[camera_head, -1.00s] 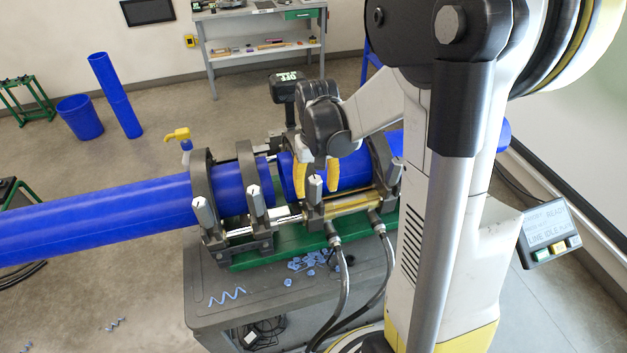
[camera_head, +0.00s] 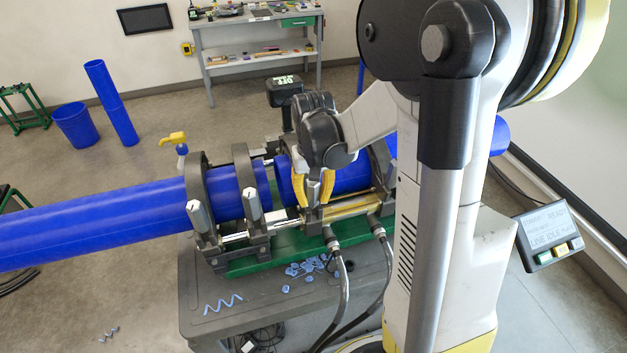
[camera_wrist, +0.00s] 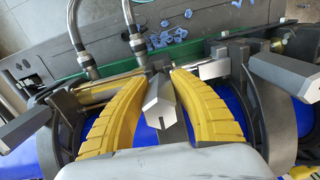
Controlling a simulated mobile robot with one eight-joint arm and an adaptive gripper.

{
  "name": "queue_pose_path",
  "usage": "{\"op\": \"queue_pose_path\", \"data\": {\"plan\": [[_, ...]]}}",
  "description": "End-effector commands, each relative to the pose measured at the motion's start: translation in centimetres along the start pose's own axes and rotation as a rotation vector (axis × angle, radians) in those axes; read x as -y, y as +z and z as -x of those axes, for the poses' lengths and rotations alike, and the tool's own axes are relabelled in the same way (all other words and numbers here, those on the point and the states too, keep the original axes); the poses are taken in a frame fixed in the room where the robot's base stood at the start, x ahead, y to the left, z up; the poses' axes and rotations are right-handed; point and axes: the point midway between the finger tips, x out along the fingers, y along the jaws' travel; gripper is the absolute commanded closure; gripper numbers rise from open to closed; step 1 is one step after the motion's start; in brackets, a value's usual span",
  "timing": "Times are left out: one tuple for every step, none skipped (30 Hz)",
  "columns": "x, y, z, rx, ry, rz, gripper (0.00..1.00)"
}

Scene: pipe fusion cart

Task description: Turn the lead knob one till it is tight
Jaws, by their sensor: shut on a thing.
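My gripper (camera_head: 314,199) has its yellow fingers pointing down around a grey clamp knob (camera_head: 313,190) on the pipe fusion cart. In the wrist view my gripper (camera_wrist: 164,72) has one finger on each side of this knob (camera_wrist: 160,102), and it is shut on it. The knob has a pointed, faceted top with a dark slot or mark. I see no label, so I cannot tell its number. Two similar knobs stand to the left, one on the outer left clamp (camera_head: 200,217) and one on the inner left clamp (camera_head: 252,205).
Blue pipes (camera_head: 100,218) lie in the clamps with a gap between their ends. Grey hoses (camera_head: 341,285) run from the cart's front. Blue shavings (camera_head: 303,268) lie on the cart top. A yellow-handled tool (camera_head: 173,139) stands behind the left pipe. A display panel (camera_head: 548,237) is at the right.

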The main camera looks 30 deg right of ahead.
Motion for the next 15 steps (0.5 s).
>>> {"op": "queue_pose_path", "data": {"plan": [[0.04,0.01,-0.18,0.0,0.0,-0.052,1.0],[0.06,0.0,-0.19,0.0,0.0,-0.09,1.0],[0.09,-0.01,-0.2,0.0,0.0,-0.135,1.0],[0.1,-0.01,-0.19,0.0,0.0,-0.163,1.0],[0.11,-0.01,-0.17,0.0,0.0,-0.186,1.0],[0.12,-0.01,-0.15,0.0,0.0,-0.206,1.0],[0.12,-0.01,-0.13,0.0,0.001,-0.214,1.0],[0.12,-0.01,-0.11,0.0,0.001,-0.216,1.0],[0.12,-0.01,-0.09,0.0,0.001,-0.216,1.0],[0.12,-0.01,-0.08,0.0,0.001,-0.216,1.0],[0.11,0.0,-0.08,0.0,0.001,-0.216,1.0],[0.11,0.0,-0.08,0.0,0.001,-0.215,1.0],[0.11,0.0,-0.08,0.0,0.001,-0.218,1.0],[0.12,0.0,-0.1,0.0,0.001,-0.228,1.0],[0.14,-0.01,-0.14,0.0,0.001,-0.257,1.0]]}}
